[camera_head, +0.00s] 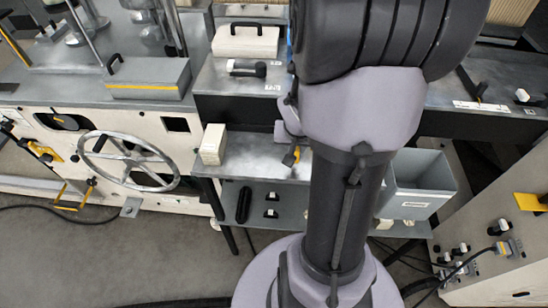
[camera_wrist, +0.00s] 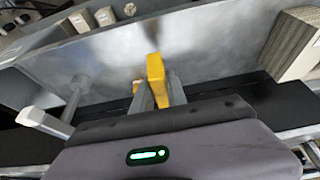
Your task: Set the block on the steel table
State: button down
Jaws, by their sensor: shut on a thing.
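A yellow block (camera_wrist: 156,78) is between the two grey fingers of my gripper (camera_wrist: 160,92) in the wrist view. My gripper is shut on it. In the head view a small part of the yellow block (camera_head: 290,158) shows beside my arm, over the steel table (camera_head: 250,160). My arm hides much of the gripper there. The bare grey steel top (camera_wrist: 205,55) lies beyond the block in the wrist view. I cannot tell whether the block touches it.
A cream block-shaped thing (camera_head: 213,144) stands at the table's left end. A lower shelf (camera_head: 285,212) holds small black items, and a grey bin (camera_head: 420,185) stands at the right. A black machine edge (camera_head: 240,108) runs behind the table. Bare tabletop lies left of my gripper.

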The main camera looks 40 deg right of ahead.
jog(key=w+a, duration=0.1)
jog(key=w, duration=0.1)
jog(key=w+a+b, duration=0.1)
jog(key=w, duration=0.1)
jog(key=w+f, duration=0.1)
jog(key=w, duration=0.2)
jog(key=shift+a, duration=0.4)
jog(key=shift+w+a+b, duration=0.15)
jog(key=shift+w+b, duration=0.15)
jog(key=shift+w, duration=0.05)
notch_tip(320, 180, down, 4)
jog(key=shift+r+b, duration=0.25)
jog(key=shift+b, duration=0.85)
jog(key=shift+r, duration=0.15)
jog(key=c, duration=1.8)
grip_release()
jog(key=shift+f, duration=0.2)
jog(key=o, duration=0.5)
jog(key=shift+r, duration=0.2)
